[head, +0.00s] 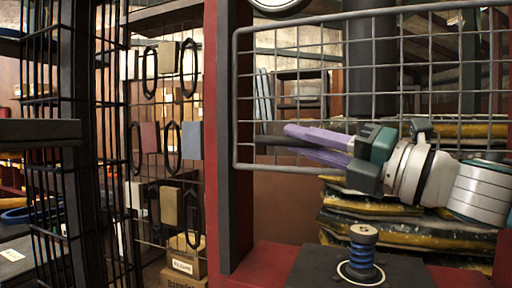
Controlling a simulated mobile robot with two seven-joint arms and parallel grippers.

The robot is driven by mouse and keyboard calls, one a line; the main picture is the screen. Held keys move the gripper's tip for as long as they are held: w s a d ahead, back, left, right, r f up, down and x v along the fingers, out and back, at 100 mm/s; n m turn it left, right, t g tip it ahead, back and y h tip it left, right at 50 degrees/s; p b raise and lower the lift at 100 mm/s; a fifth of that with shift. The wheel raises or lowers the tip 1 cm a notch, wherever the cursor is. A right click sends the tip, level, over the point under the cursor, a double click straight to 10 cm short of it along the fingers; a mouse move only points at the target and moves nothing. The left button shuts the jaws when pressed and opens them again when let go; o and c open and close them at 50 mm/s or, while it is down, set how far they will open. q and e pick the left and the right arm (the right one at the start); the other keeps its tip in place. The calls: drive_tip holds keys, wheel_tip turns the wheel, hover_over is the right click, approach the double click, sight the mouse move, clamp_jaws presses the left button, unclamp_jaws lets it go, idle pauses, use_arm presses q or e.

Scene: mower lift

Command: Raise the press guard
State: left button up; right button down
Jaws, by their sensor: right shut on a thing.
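The press guard (237,100) is a grey-framed wire mesh panel across the upper right of the head view. Its lower edge hangs above the black press bed (315,268), with a gap below it. My right gripper (300,143), with purple fingers, comes in from the right and is at the guard's lower left part. Its fingers are shut on a dark bar (268,141) there, which looks like the guard's handle. The fingers partly hide the bar, so the exact contact is unclear. My left gripper is not in view.
A blue and dark spool marked 5 (362,255) stands on the press bed below the guard. A red post (217,130) rises left of the guard. Yellow-edged stacked material (400,235) lies behind. A black wire rack (75,190) stands at left.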

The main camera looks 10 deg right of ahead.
drive_tip(key=shift+r+p, duration=0.7)
drive_tip(key=shift+r, duration=0.85)
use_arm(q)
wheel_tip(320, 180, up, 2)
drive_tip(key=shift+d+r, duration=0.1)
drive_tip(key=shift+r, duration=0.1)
use_arm(e)
drive_tip(key=c, duration=0.8)
unclamp_jaws()
drive_tip(key=shift+f, duration=0.1)
drive_tip(key=shift+f, duration=0.1)
drive_tip(key=shift+s+d+f, duration=0.1)
drive_tip(key=shift+s+d, duration=0.1)
use_arm(q)
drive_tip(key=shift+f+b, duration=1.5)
drive_tip(key=shift+b, duration=0.05)
use_arm(e)
drive_tip(key=v, duration=0.9)
drive_tip(key=shift+s, duration=0.2)
